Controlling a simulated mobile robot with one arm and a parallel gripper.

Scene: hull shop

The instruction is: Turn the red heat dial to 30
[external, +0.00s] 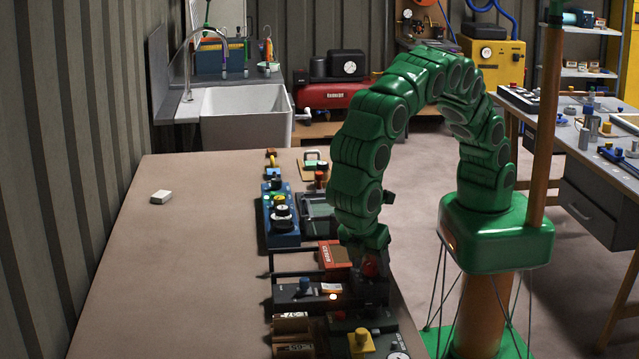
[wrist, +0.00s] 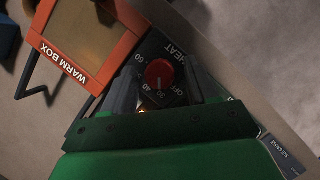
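The red heat dial (wrist: 158,73) is round and sits on a dark panel lettered HEAT, with a scale running from OFF through 30 and 40 up to 60. A faint pale line on the dial seems to point toward the 30, but it is small and dim. In the external view the dial (external: 370,268) shows partly, just below my gripper (external: 366,246). In the wrist view my gripper (wrist: 166,88) is open, with grey fingers on either side of the dial; I cannot tell whether they touch it.
An orange box lettered WARM BOX (wrist: 88,68) lies beside the panel, with a black handle bar. In the external view, a blue device (external: 284,240) and other equipment line the bench edge. A white block (external: 161,197) lies on the largely clear left side of the bench.

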